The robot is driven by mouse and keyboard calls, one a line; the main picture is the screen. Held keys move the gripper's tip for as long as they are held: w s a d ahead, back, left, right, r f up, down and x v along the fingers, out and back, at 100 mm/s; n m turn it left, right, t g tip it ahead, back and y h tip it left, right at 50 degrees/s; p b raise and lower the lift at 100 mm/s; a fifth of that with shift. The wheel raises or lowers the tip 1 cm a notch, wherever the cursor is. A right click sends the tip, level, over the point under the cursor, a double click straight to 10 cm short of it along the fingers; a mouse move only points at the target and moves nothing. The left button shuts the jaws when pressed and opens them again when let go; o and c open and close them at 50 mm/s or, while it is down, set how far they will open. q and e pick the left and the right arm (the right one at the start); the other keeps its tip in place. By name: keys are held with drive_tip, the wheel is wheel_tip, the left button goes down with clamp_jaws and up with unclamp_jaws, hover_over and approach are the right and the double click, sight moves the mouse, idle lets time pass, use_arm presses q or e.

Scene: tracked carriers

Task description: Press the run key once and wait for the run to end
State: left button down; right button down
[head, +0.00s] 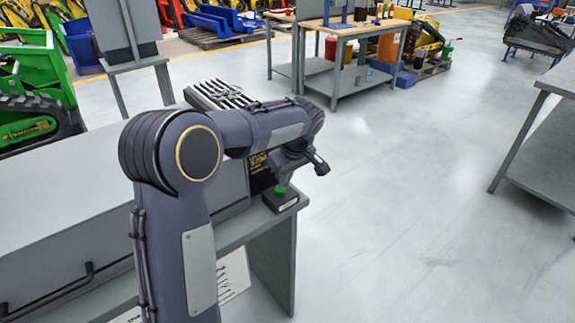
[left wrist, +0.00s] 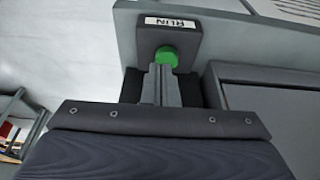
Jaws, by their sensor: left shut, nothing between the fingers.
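The run key is a green round button (head: 281,190) on a dark box at the end of a grey bench. In the left wrist view the green button (left wrist: 167,57) sits beside a white label reading RUN. My left gripper (left wrist: 161,72) is shut and empty, its fingertips right at the button and covering part of it. I cannot tell whether they touch or press it. In the head view my left gripper (head: 284,179) is just above the button, mostly hidden by my wrist. My right gripper is not in view.
A dark panel with yellow text (head: 259,166), partly hidden by my arm, stands beside the key; its text is unreadable. A long grey machine housing (head: 60,230) fills the left. A workbench (head: 345,85) stands behind, another table (head: 553,85) at right. The floor between is clear.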

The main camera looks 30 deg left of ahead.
use_arm(q)
drive_tip(key=shift+f, duration=0.65)
